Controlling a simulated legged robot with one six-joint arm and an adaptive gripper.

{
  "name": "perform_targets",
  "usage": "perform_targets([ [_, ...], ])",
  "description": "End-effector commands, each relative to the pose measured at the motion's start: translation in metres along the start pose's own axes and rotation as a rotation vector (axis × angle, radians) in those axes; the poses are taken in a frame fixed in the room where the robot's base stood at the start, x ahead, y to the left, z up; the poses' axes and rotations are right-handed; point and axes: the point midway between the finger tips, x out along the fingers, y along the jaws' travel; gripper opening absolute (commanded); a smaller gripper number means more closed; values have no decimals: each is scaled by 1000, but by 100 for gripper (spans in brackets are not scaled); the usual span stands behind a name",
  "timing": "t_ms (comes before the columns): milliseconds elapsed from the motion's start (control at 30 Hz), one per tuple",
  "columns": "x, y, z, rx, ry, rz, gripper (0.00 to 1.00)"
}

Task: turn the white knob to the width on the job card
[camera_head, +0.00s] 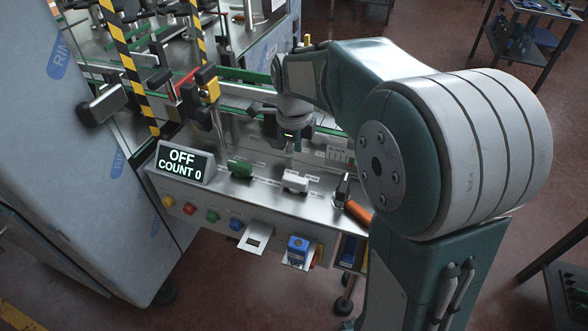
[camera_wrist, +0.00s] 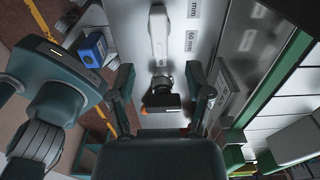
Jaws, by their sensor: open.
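The white knob (camera_head: 296,181) stands on the steel panel, between a green knob (camera_head: 240,168) and a black knob (camera_head: 343,188). In the wrist view the white knob (camera_wrist: 158,35) shows as a long pale bar beyond my fingertips, with printed width labels beside it; one reads 60 mm (camera_wrist: 190,42). My gripper (camera_head: 290,150) is above and behind the white knob in the head view, pointing down. In the wrist view my gripper (camera_wrist: 161,76) has its two fingers wide apart, with a dark part showing between them. I cannot make out a job card's writing.
A display (camera_head: 181,163) reads OFF and COUNT 0. Coloured buttons (camera_head: 212,215) line the panel's front. A blue box (camera_head: 298,246) sits on the front edge, and an orange handle (camera_head: 358,212) lies by the black knob. Striped posts (camera_head: 128,65) and green rails stand behind.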

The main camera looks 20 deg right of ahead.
Motion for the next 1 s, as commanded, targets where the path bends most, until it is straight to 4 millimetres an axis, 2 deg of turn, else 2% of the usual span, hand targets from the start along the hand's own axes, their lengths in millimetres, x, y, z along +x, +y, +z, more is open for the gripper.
perform_targets([
  [100, -21, 0, 1, 0, -1, -2, 66],
  [267, -35, 0, 1, 0, 0, -1, 66],
  [767, -38, 0, 0, -4, 0, -1, 66],
  [867, -42, 6, -4, -64, -9, -13, 66],
  [1000, -57, 25, -18, -297, -34, -65, 66],
])
